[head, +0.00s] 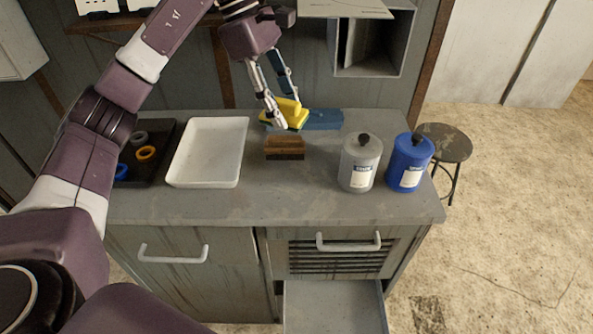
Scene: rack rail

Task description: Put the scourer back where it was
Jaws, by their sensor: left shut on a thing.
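The yellow scourer (293,107), with a dark green underside, is held by my left gripper (281,112), whose fingers are shut on it. It is over the back of the grey counter, in front of or above a blue block-like piece (323,119). I cannot tell whether it touches that piece. The fingers hide part of the scourer. My right gripper is not in view.
On the counter (270,205) are a white tray (206,183), a brown brush-like block (284,148), a grey canister (360,163), a blue canister (409,162) and a dark tray (160,139) with rings. Below, a drawer (335,305) stands open. A stool (444,142) is at right.

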